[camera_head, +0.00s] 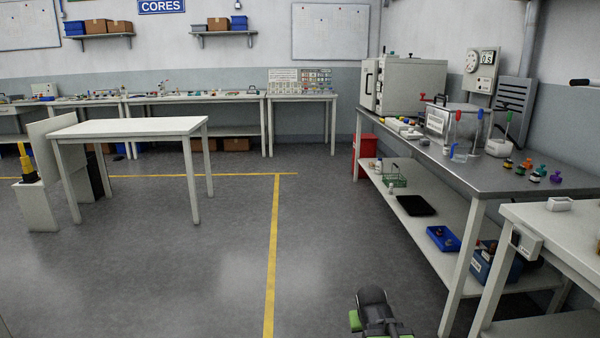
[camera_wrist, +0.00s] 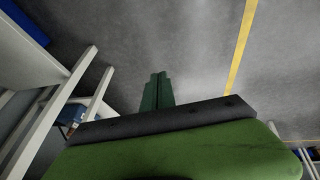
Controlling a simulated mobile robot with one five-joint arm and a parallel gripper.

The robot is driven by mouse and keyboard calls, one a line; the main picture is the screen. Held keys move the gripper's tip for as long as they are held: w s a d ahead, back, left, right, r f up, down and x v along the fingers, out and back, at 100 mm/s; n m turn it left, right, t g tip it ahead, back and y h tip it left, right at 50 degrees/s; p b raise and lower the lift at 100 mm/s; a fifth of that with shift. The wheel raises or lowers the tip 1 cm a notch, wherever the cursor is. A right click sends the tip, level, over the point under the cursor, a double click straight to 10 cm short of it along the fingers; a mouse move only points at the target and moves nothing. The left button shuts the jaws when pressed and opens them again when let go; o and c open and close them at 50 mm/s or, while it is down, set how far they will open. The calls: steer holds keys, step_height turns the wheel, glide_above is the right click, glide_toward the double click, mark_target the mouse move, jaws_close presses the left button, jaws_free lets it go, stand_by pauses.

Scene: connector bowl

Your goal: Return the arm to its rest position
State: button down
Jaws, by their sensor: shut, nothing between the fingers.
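In the wrist view, my gripper (camera_wrist: 158,76) has its two dark green fingers close together, shut and empty. Bare grey floor lies behind the fingertips. In the head view, part of my own arm (camera_head: 373,312), black and green, shows low at the bottom edge, right of the yellow line. The fingers cannot be made out there. The arm is apart from the benches.
A long grey-topped bench (camera_head: 470,160) with a lower shelf stands at the right, with a white table (camera_head: 560,228) nearer. A white table (camera_head: 128,127) stands left. The floor (camera_head: 210,255) between is clear, crossed by a yellow line (camera_head: 272,250).

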steer(key=s+a+g+y+p, duration=0.2)
steer(key=s+a+g, duration=0.25)
steer(key=s, duration=0.55)
step_height(320, 180, up, 33)
steer(key=p, duration=3.3)
steer(key=shift+w+d, duration=0.25)
steer(key=shift+d, duration=0.05)
